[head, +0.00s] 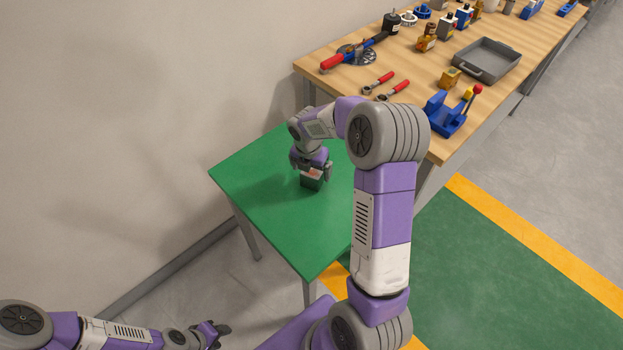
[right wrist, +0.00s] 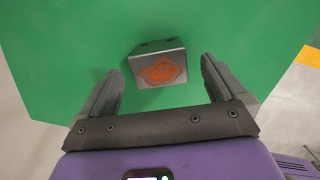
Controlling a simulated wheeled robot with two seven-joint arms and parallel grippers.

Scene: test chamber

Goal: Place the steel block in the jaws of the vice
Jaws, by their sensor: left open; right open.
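The steel block (head: 311,181) sits on the green table, a dark grey block with an orange patch on one face. It also shows in the right wrist view (right wrist: 157,66), just ahead of and between the fingertips. My right gripper (head: 311,171) is open, pointing down close over the block, with no finger clearly touching it. My left gripper (head: 218,332) is open and empty at the lower left, away from the tables. A blue device with a red-knobbed lever (head: 445,116) on the wooden bench may be the vice; its jaws are too small to tell.
The green table (head: 250,185) is otherwise bare where seen. The wooden bench (head: 440,149) behind holds a grey tray (head: 486,60), a brass-coloured block (head: 450,78), red-handled tools (head: 385,85) and a grinder-like tool (head: 350,57). A wall stands at the left.

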